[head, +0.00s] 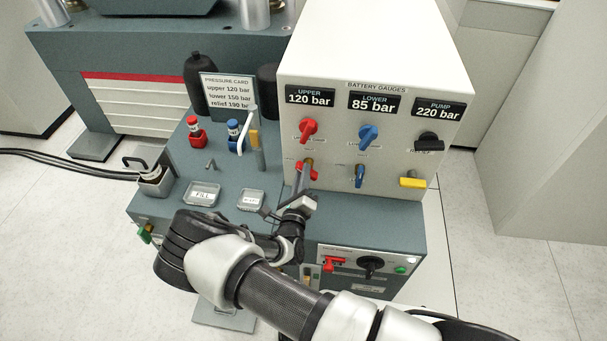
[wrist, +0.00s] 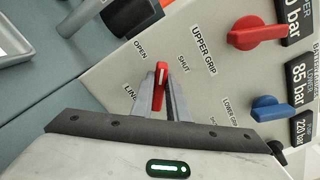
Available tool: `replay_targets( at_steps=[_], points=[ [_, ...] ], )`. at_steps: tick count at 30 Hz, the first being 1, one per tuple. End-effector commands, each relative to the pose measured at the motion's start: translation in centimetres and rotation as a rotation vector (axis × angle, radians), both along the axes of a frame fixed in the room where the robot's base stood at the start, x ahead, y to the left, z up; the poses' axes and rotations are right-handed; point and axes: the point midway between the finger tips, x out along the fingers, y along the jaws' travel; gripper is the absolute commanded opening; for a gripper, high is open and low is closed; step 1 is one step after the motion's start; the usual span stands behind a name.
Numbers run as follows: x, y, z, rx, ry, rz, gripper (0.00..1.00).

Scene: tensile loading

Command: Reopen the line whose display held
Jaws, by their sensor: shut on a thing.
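The gauge panel shows an UPPER display (head: 310,97) reading 120 bar, a LOWER display (head: 373,102) reading 85 bar and a PUMP display (head: 439,107) reading 220 bar. My gripper (wrist: 162,88) is shut on the small red line handle (wrist: 160,76), below the UPPER display. Labels OPEN, SHUT and UPPER GRIP lie around this handle in the wrist view. The handle's tip points between OPEN and SHUT. In the head view my gripper partly hides it. The blue line handle (head: 360,176) is to its right, untouched.
Above the handles are a red knob (head: 308,130), a blue knob (head: 368,135) and a black knob (head: 429,141). A yellow handle (head: 412,183) is at right. The pressure card (head: 228,92) lists upper 120, lower 150, relief 190 bar. Trays (head: 202,193) sit on the bench left of my arm.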

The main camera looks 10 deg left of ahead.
Motion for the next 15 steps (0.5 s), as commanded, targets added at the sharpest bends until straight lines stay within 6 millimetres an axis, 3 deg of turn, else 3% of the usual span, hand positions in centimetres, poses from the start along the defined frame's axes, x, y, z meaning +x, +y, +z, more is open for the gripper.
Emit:
replay_targets(
  at_steps=[15],
  points=[
    [-0.09, 0.21, -0.64, -0.463, -0.025, -0.001, 0.0]
  ],
)
